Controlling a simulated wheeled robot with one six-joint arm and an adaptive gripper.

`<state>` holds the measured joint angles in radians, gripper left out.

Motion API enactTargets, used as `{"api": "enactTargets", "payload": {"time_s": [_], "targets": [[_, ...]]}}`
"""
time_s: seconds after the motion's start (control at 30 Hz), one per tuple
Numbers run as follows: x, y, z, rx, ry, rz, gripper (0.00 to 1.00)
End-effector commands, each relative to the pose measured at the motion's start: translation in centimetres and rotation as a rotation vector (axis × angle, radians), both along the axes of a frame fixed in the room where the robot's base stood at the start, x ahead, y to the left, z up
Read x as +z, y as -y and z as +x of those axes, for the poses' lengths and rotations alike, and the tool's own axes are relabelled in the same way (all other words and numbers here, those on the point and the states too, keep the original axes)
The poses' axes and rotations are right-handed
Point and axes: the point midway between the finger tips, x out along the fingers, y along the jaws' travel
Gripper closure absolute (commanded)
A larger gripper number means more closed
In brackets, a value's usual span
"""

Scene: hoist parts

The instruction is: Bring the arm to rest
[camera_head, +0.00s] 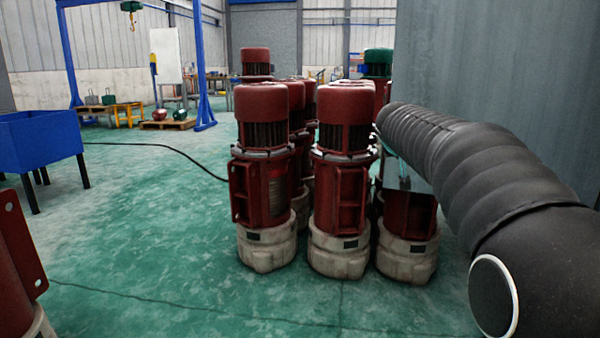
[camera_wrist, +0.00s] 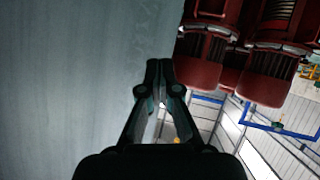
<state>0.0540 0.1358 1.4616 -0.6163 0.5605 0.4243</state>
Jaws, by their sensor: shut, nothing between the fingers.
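My gripper (camera_wrist: 159,68) shows in the wrist view with its fingertips together and nothing between them. It is close to a grey wall or panel that fills the left of that view. Red hoist motors (camera_wrist: 267,75) hang upside down in the upper right of the wrist view, apart from the fingers. In the head view my black ribbed arm reaches in from the right, beside the red hoist motors (camera_head: 262,165).
A grey panel (camera_head: 490,70) stands close on the right. A blue bin (camera_head: 40,138) on legs is at the left, with a red part (camera_head: 18,255) nearer. A blue gantry frame (camera_head: 200,60) stands behind. Green floor (camera_head: 150,220) is open left of the motors; a black cable crosses it.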

Motion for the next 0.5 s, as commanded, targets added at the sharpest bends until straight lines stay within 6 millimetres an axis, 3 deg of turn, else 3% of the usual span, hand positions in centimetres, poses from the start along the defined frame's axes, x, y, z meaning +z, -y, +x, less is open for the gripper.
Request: {"api": "enactTargets", "payload": {"time_s": [0.1, 0.2, 0.5], "targets": [[-4.6, -1.1, -5.9, 0.016, -0.175, 0.034, 1.00], [-8.0, -2.3, -11.4, 0.041, -0.305, 0.070, 1.00], [-15.4, -6.8, -28.3, 0.129, -0.583, 0.208, 1.00]]}}
